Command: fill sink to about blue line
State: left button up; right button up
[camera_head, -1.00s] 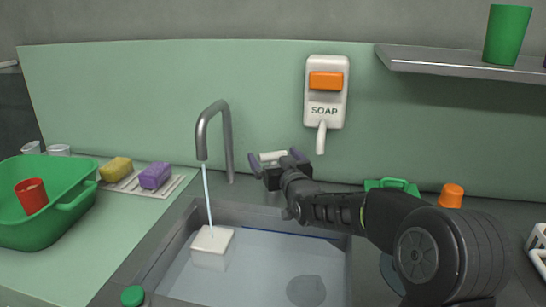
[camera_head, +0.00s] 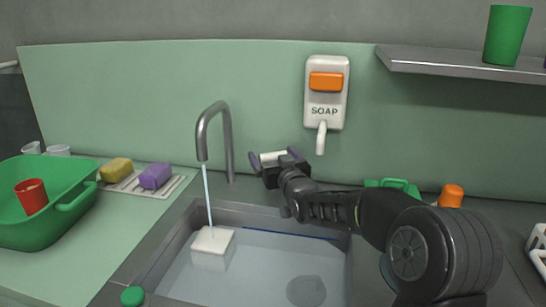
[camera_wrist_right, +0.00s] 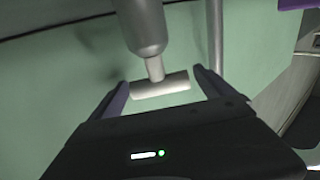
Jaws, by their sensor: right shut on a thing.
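The grey sink basin (camera_head: 170,262) holds clear water (camera_head: 265,262). A blue line (camera_head: 290,232) shows on its back wall, close to the water surface; the exact gap is hard to tell. A thin stream (camera_head: 207,190) runs from the grey faucet (camera_head: 226,135) onto a pale block (camera_head: 213,240) at the basin's left. My right gripper (camera_head: 276,157) is behind the sink, right of the faucet, shut on the white bar-shaped tap handle (camera_head: 273,155). In the right wrist view, the handle (camera_wrist_right: 160,86) lies crosswise between the fingers. My left gripper is not in view.
A green tub (camera_head: 40,225) with a red cup (camera_head: 32,196) stands left, near yellow (camera_head: 116,169) and purple (camera_head: 155,176) sponges. A soap dispenser (camera_head: 326,95) hangs on the wall. A shelf (camera_head: 460,66) with a green cup (camera_head: 507,35) is at upper right.

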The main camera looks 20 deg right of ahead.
jog(key=shift+a+r+m+h, duration=0.1)
jog(key=shift+m+h, duration=0.3)
jog(key=shift+h, duration=0.3)
jog(key=shift+r+m+g+h+p, duration=0.1)
jog(key=shift+m+g+h+p, duration=0.2)
jog(key=shift+m+h+p, duration=0.35)
jog(key=m+g+h+p, duration=0.2)
jog(key=m+h+p, duration=0.1)
jog(key=p, duration=0.3)
jog(key=shift+r+h, duration=0.1)
jog(key=shift+h, duration=0.75)
jog(key=shift+f+m+g+h+p, duration=0.25)
jog(key=shift+m+g+h+p, duration=0.45)
jog(key=shift+h, duration=0.2)
jog(key=o, duration=1.1)
jog(key=shift+c, duration=0.2)
